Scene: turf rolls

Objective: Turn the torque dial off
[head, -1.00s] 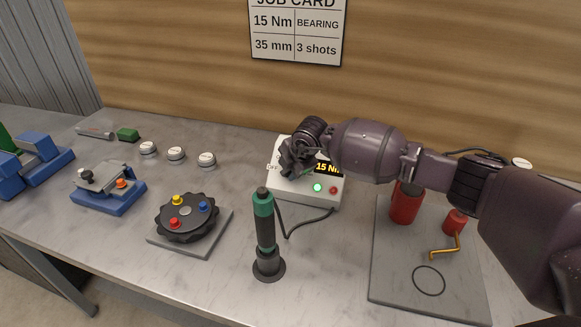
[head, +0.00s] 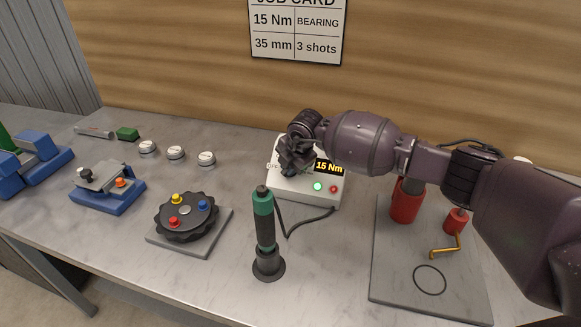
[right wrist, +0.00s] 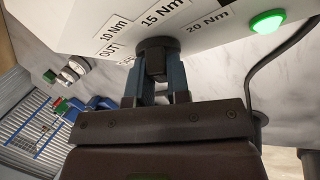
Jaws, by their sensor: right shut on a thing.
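The white torque controller box (head: 288,187) stands on the bench below the job card. Its display (head: 328,168) reads 15 Nm, and a green light (head: 317,186) glows beside a red button (head: 333,189). My right gripper (head: 294,158) is at the box's front face and hides the dial in the head view. In the right wrist view the fingers (right wrist: 155,82) are shut on the dark dial (right wrist: 155,48), with labels for 10, 15 and 20 Nm around it. An OFF label is partly hidden; the dial's pointer cannot be made out. My left gripper is not in view.
A green and black screwdriver (head: 265,235) stands upright in front of the box, its cable running to it. A black rotary fixture (head: 187,216) is left of it. A grey plate (head: 395,285) with red parts lies right. Several white capped pieces (head: 176,153) sit behind.

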